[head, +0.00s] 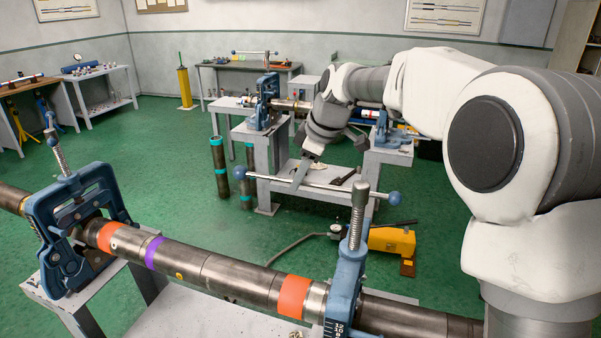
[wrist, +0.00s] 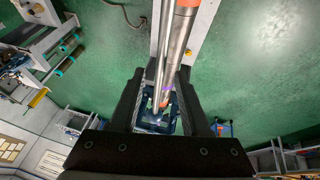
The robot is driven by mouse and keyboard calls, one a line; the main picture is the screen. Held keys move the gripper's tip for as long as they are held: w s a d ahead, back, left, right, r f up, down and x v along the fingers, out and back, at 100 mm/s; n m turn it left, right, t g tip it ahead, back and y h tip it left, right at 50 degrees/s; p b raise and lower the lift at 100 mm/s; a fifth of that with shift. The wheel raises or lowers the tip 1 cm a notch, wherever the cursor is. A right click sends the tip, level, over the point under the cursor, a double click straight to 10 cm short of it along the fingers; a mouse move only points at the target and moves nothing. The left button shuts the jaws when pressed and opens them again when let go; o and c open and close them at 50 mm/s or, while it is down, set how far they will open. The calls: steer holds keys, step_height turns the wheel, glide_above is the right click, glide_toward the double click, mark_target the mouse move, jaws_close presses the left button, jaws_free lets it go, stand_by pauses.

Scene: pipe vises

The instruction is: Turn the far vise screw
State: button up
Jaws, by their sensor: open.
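Two blue vises hold a long steel pipe (head: 225,275) with orange and purple bands. The left vise (head: 75,215), farther along the pipe, has an upright threaded screw (head: 61,157); its crossbar is seen nearly end on. The right vise (head: 346,285) has a tall screw (head: 358,218) and a long crossbar (head: 335,187) with blue end knobs. My gripper (head: 312,168) is open, pointing down, overlapping the crossbar in the head view; whether it touches is unclear. In the wrist view, between my gripper's fingers (wrist: 160,92), a blue vise (wrist: 155,118), the pipe (wrist: 178,45) and a thin bar (wrist: 162,45) show.
Behind is a grey bench (head: 255,150) with more vises and a pipe. Turquoise-banded pipes (head: 219,165) stand on the green floor beside it. A yellow machine (head: 391,242) with a hose sits beyond the near pipe. Open floor (head: 180,180) lies at the left middle.

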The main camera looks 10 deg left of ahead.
jaws_close()
stand_by(1.4)
